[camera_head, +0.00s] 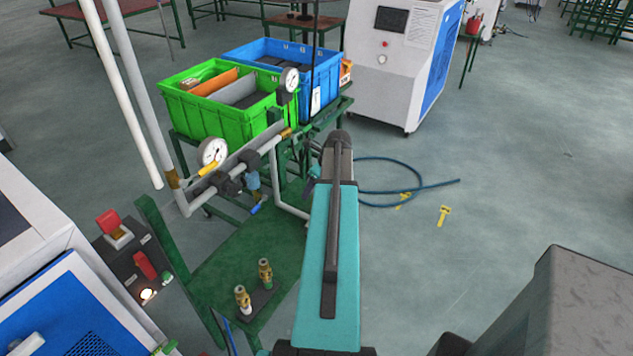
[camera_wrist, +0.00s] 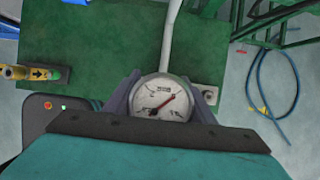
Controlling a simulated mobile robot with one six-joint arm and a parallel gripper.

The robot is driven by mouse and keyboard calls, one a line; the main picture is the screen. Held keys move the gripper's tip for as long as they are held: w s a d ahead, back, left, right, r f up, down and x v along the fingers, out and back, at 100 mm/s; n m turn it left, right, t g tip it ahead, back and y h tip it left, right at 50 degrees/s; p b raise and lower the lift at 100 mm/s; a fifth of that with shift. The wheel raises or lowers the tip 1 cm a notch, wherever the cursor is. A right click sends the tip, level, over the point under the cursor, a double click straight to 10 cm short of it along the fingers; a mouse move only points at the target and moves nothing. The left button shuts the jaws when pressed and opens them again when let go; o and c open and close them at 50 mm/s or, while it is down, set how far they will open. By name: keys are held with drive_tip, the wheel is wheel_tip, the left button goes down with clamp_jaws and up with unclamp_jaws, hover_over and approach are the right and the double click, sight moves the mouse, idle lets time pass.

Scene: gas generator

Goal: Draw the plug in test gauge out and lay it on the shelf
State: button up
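The test gauge (camera_wrist: 158,100), a round white dial with a red needle, is between the dark fingers of my gripper (camera_wrist: 162,84) in the wrist view. The fingers sit close against both its sides and appear closed on it. Its stem is hidden, so I cannot tell whether it is still plugged in. A green shelf (camera_wrist: 95,50) lies beyond and below the gauge. The shelf also shows in the head view (camera_head: 245,248), left of my arm.
Two brass fittings (camera_head: 265,273) stand at the shelf's front. A grey pipe run with two other gauges (camera_head: 212,152) crosses above the shelf. Green (camera_head: 215,115) and blue bins stand behind. A blue hose (camera_head: 400,203) and yellow pieces (camera_head: 443,214) lie on the floor at right.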

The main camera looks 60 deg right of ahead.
drive_tip(key=c, duration=0.9)
drive_tip(key=shift+r+p, duration=1.9)
drive_tip(key=shift+r, duration=0.7)
drive_tip(key=shift+r+p, duration=1.2)
drive_tip(key=shift+r, duration=0.2)
